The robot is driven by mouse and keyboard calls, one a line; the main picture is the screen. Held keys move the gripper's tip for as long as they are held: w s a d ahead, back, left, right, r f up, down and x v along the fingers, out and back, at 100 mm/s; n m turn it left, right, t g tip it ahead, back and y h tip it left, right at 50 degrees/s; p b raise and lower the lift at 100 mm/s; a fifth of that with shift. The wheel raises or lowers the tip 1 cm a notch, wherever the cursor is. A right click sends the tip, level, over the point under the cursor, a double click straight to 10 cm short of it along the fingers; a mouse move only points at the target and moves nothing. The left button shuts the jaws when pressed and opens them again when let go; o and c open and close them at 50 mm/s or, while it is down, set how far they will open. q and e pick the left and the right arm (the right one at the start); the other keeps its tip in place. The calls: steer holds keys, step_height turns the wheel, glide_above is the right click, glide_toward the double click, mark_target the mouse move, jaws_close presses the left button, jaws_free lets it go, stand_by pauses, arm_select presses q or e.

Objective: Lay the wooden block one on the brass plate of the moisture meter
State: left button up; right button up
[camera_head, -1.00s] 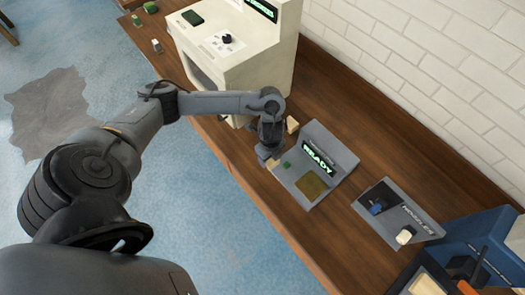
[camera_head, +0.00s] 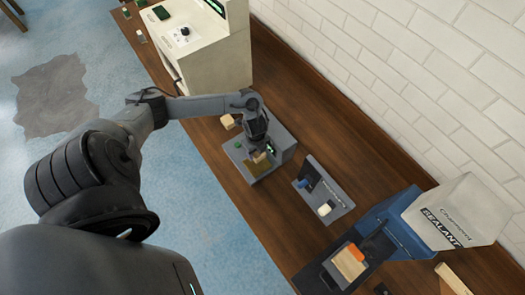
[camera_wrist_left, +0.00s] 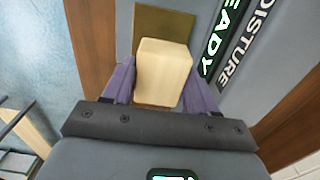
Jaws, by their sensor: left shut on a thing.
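My left gripper (camera_head: 260,155) is shut on a pale wooden block (camera_wrist_left: 163,72), held between its purple fingers in the left wrist view. The block (camera_head: 259,157) shows small below the gripper in the head view. The moisture meter (camera_head: 238,156) is a grey unit with a green button and a lit display, partly hidden by my arm. Its brass plate (camera_wrist_left: 160,20) lies just beyond the block in the wrist view, partly covered by it. In the head view the brass plate (camera_head: 257,168) shows beneath the block. I cannot tell whether block and plate touch. My right gripper is not in view.
Another wooden block (camera_head: 227,121) lies on the bench beside the meter. Further right are a blue sealant machine (camera_head: 385,222) and a wooden piece (camera_head: 349,262). A cream machine (camera_head: 205,50) stands behind left.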

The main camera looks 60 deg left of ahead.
arm_select(q)
steer(key=shift+w+f, duration=0.1)
steer(key=shift+f, duration=0.1)
steer(key=shift+a+f+b, duration=0.1)
steer(key=shift+f+b, duration=0.6)
steer(key=shift+b, duration=0.2)
step_height(320, 180, down, 4)
steer(key=b, duration=0.4)
steer(key=shift+r, duration=0.1)
steer(key=shift+f+b, duration=0.65)
steer(key=shift+f, duration=0.6)
steer(key=shift+f, duration=0.3)
steer(key=o, duration=1.2)
steer(key=shift+c, duration=0.2)
